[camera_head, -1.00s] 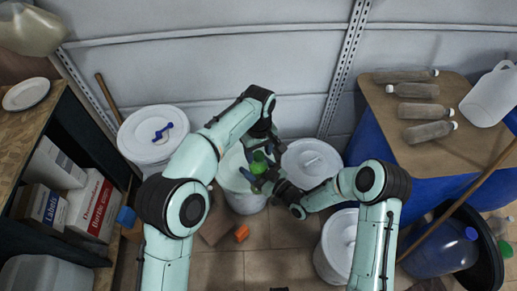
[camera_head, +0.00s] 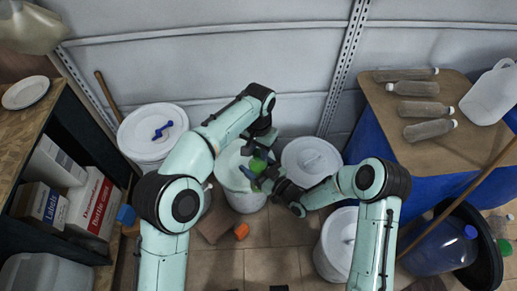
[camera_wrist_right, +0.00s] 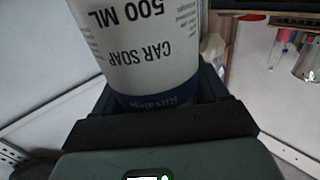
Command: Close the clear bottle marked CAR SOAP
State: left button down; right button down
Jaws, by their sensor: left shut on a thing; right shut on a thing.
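The CAR SOAP bottle (camera_wrist_right: 140,45) has a white label with dark print and a blue band in the right wrist view. In the head view it is a small green shape (camera_head: 258,164), mostly covered by my grippers. My right gripper (camera_head: 254,176) is shut on the bottle's body and holds it over a white drum. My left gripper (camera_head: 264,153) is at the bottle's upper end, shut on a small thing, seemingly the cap. The fingers hide this thing, so how it sits on the bottle's neck cannot be told.
White lidded drums (camera_head: 311,161) stand around the grippers; another (camera_head: 152,130) holds a blue object on its lid. A table (camera_head: 466,150) at right bears several clear bottles and a white jug (camera_head: 491,95). A shelf with boxes (camera_head: 92,205) stands at left.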

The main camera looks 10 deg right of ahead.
pick_arm(q)
jog(key=m, duration=0.2)
jog(key=shift+m, duration=0.4)
jog(key=c, duration=0.8)
grip_release()
jog(key=shift+r, duration=2.25)
